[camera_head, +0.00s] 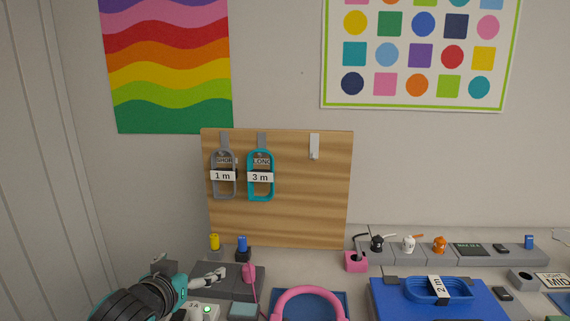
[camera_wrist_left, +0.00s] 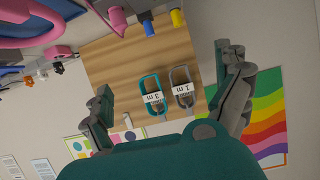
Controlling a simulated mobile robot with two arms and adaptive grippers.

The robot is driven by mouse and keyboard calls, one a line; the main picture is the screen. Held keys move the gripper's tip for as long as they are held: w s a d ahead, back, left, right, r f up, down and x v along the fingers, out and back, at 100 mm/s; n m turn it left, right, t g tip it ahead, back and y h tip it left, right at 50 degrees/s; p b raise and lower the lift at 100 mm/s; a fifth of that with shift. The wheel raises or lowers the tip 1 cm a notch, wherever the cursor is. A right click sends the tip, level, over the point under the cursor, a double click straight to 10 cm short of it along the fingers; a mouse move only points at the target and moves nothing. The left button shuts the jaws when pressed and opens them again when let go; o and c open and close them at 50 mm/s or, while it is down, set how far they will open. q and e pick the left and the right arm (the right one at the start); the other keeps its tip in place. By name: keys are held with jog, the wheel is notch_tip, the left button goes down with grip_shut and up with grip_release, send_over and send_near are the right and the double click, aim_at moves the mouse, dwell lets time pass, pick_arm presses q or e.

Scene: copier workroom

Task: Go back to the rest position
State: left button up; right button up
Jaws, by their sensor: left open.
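My left gripper (camera_head: 212,278) is low in the left part of the head view, in front of the wooden board. In the left wrist view my left gripper (camera_wrist_left: 164,75) shows its two fingers spread wide with nothing between them. The wooden board (camera_head: 290,215) stands against the wall. A grey cable loop marked 1 m (camera_head: 217,194) and a teal one marked 3 m (camera_head: 261,197) hang on it. Both also show beyond the fingers in the left wrist view. My right gripper is in neither view.
A blue cable loop marked 2 m (camera_head: 462,293) lies on a blue case (camera_head: 390,300) at the right. An empty hook (camera_head: 314,147) is on the board. A pink handle (camera_head: 285,294), grey trays and small bottles crowd the table.

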pick_arm(q)
jog(key=s+f+g, duration=0.4)
jog(key=s+f, duration=0.8)
jog(key=f, duration=0.4)
jog(key=s+a+f+g+y, duration=0.1)
jog(key=s+f+g, duration=0.3)
jog(key=s, duration=0.6)
jog(key=s+a+f+g, duration=0.1)
jog(key=s+f+g, duration=0.1)
jog(key=s+f, duration=0.6)
jog(key=s+f+g, duration=0.1)
jog(key=s+f, duration=0.1)
jog(key=f, duration=1.2)
jog(key=s+f, duration=0.2)
jog(key=f, duration=1.2)
jog(key=s+a+f+g, duration=0.1)
jog(key=s+a+f, duration=0.1)
jog(key=s+f, duration=1.1)
jog(key=shift+s+a+f+m, duration=0.2)
jog(key=shift+s+m, duration=0.2)
jog(key=shift+s, duration=0.8)
